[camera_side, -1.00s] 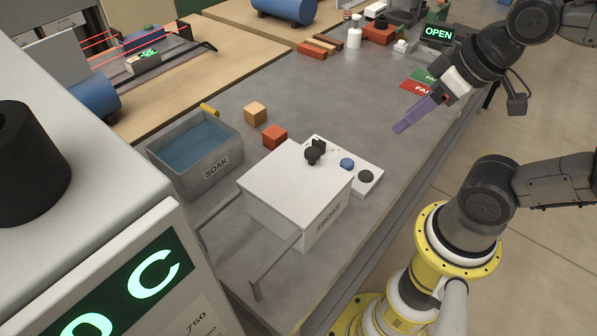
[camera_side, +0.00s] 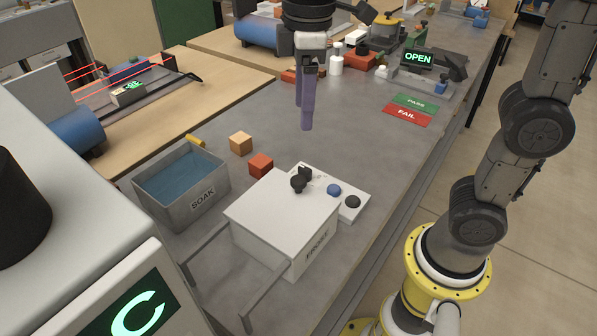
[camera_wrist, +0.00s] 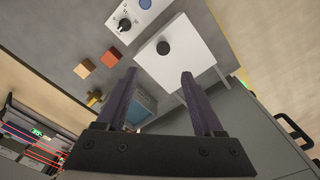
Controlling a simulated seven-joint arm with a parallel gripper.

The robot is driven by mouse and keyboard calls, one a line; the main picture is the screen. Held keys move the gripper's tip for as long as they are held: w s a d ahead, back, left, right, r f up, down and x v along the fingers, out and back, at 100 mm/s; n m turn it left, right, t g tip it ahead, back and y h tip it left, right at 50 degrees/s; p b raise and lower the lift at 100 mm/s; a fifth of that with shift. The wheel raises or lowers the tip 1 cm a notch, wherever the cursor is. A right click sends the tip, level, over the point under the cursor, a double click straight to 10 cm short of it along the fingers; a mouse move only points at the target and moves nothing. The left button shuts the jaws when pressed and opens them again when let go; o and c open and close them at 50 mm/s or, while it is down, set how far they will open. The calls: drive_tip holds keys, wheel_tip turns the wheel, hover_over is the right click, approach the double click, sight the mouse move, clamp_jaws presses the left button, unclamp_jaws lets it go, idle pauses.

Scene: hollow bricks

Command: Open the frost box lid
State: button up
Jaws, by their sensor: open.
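The white frost box (camera_side: 318,248) stands on the grey table, its flat white lid (camera_side: 270,215) lying shut on top. A round black knob (camera_side: 298,185) sits on the lid; it shows in the wrist view (camera_wrist: 163,47) ahead of the fingertips. My gripper (camera_side: 306,126) points down with purple fingers, well above the table and beyond the box in the side view. The fingers overlap there. In the wrist view my gripper (camera_wrist: 159,73) has its fingers wide apart, with nothing between them. It does not touch the lid.
A grey SOAK tub (camera_side: 203,203) with blue liquid stands left of the box. An orange cube (camera_side: 240,143) and a red cube (camera_side: 261,165) lie near it. A white control panel (camera_side: 350,210) adjoins the box. A metal rail (camera_side: 265,295) stands in front.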

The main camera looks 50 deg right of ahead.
sight(298, 179)
drive_tip(key=f, duration=1)
drive_tip(key=a+f, duration=0.1)
drive_tip(key=f, duration=0.4)
drive_tip(key=shift+w, duration=0.15)
clamp_jaws()
idle(1.0)
